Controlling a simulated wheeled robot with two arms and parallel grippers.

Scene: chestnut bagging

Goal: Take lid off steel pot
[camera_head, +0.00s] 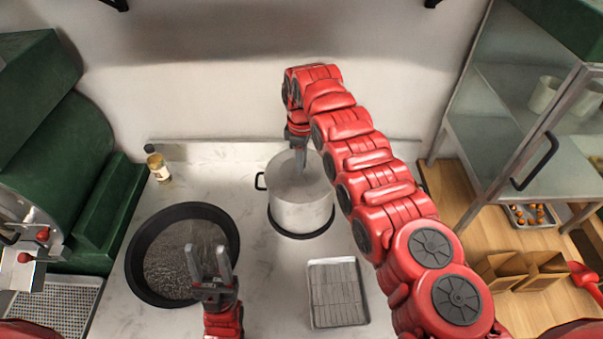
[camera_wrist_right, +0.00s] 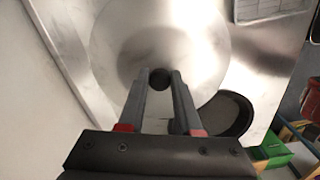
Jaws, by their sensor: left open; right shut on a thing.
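The steel pot (camera_head: 302,215) stands on the pale counter, with a dark side handle at its left. Its lid (camera_head: 284,184) appears to be on top, partly hidden behind my right gripper (camera_head: 300,160). In the right wrist view the round lid (camera_wrist_right: 190,35) fills the upper middle, and my right gripper (camera_wrist_right: 160,80) is shut on its dark knob (camera_wrist_right: 160,77). I cannot tell whether the lid touches the pot rim. My left gripper (camera_head: 210,262) is open and empty above the right part of the black pan.
The wide black pan (camera_head: 130,262) is left of the pot. A metal rack tray (camera_head: 336,322) lies in front of the pot. A small bottle (camera_head: 158,167) stands at the back left. A glass cabinet (camera_head: 505,120) and paper bags (camera_head: 500,272) are at the right.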

